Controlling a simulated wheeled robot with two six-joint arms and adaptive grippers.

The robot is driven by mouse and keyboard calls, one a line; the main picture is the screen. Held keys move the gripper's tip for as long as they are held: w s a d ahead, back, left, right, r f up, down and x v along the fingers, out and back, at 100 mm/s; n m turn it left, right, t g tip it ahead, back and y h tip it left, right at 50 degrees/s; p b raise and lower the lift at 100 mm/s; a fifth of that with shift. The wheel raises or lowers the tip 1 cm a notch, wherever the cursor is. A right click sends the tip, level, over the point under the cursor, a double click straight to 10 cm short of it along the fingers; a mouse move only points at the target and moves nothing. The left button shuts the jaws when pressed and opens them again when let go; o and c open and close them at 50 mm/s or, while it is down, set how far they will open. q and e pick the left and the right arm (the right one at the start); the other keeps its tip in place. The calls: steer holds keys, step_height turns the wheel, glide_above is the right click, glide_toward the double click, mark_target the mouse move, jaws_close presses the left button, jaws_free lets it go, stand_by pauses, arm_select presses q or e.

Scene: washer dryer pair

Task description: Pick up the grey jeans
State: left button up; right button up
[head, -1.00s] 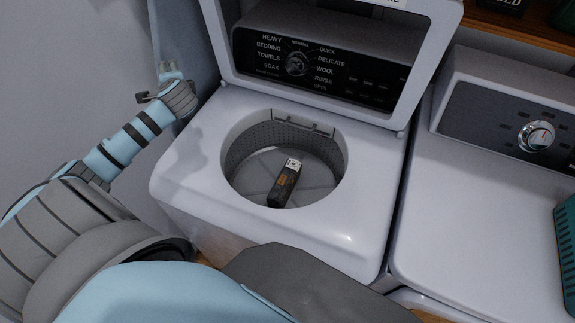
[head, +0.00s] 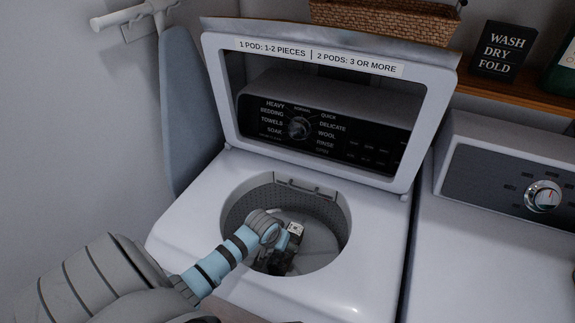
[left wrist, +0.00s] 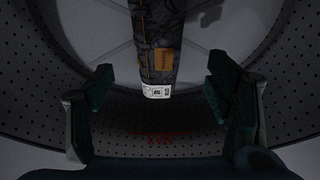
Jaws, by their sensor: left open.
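The grey jeans (left wrist: 155,45) are a dark rolled bundle with a tan patch and a white tag, lying on the floor of the washer drum (head: 325,240). In the head view the jeans (head: 282,262) are partly hidden by my left gripper (head: 284,240), which reaches down into the drum opening. In the left wrist view my open left gripper (left wrist: 157,92) has its fingers apart on either side of the tag end, with space between each finger and the jeans. I cannot see clear contact. My right gripper is not in view.
The open top-load washer (head: 190,225) has its lid (head: 432,130) raised behind the opening. A dryer (head: 490,265) stands on the right. A blue-grey ironing board (head: 190,110) hangs at left. A basket (head: 385,22) and a sign (head: 503,50) sit on the shelf.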

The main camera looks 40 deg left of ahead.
arm_select(q)
steer(key=x, duration=0.3)
steer(key=shift+b, duration=0.35)
steer(key=b+x, duration=0.1)
steer(key=x, duration=0.1)
steer(key=w+b+x, duration=0.1)
steer(key=x, duration=0.2)
steer(key=shift+a, duration=0.1)
steer(key=shift+c, duration=0.5)
steer(key=shift+r, duration=0.15)
jaws_close()
